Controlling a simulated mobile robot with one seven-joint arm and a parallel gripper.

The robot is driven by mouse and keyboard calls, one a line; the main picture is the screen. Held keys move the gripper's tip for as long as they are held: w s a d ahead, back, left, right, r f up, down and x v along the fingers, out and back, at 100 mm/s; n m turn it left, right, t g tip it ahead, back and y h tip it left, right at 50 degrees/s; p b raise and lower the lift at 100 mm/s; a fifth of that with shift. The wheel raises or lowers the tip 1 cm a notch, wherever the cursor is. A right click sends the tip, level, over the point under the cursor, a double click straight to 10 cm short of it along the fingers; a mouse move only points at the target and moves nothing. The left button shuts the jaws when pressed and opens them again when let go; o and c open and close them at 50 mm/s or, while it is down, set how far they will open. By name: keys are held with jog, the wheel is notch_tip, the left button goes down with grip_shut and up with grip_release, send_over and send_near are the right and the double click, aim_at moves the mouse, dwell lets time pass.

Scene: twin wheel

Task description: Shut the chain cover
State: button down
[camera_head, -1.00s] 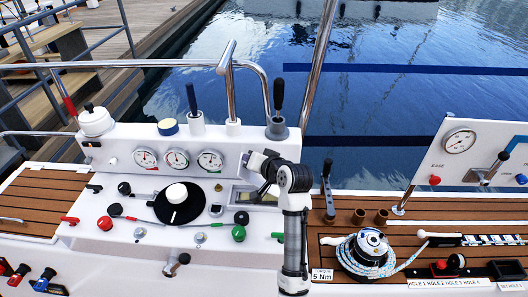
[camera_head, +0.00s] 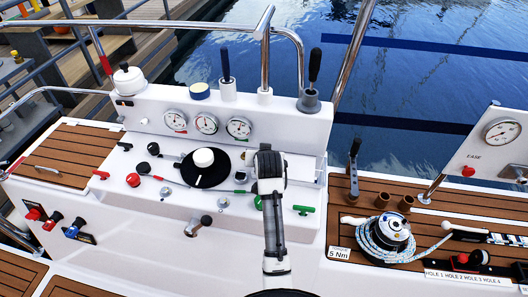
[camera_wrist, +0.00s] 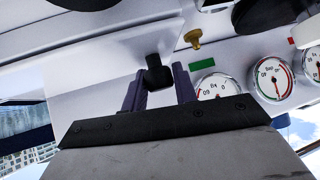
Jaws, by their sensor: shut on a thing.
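My gripper (camera_wrist: 158,76) is shut on a black knob (camera_wrist: 154,70) that sits between its two dark fingers in the wrist view. The knob appears to be on a white panel (camera_wrist: 95,62), probably the chain cover; how far it stands open I cannot tell. In the head view my wrist stands over the right part of the white console (camera_head: 150,215), right of the black winch disc, and hides the gripper, the knob and most of the cover. A pale flat piece (camera_head: 305,168) shows just right of my wrist.
Three round gauges (camera_head: 207,124) sit on the raised panel behind. A black-handled lever (camera_head: 314,80) and steel rail (camera_head: 190,24) stand at the back. A black disc with white knob (camera_head: 204,158) lies left of my wrist; a rope winch (camera_head: 388,236) is at right.

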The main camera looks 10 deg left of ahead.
jog(key=c, duration=1.1)
grip_release()
jog(key=shift+a+f, duration=0.1)
jog(key=b+v, duration=0.1)
jog(key=v, duration=1.3)
jog(key=shift+f, duration=0.1)
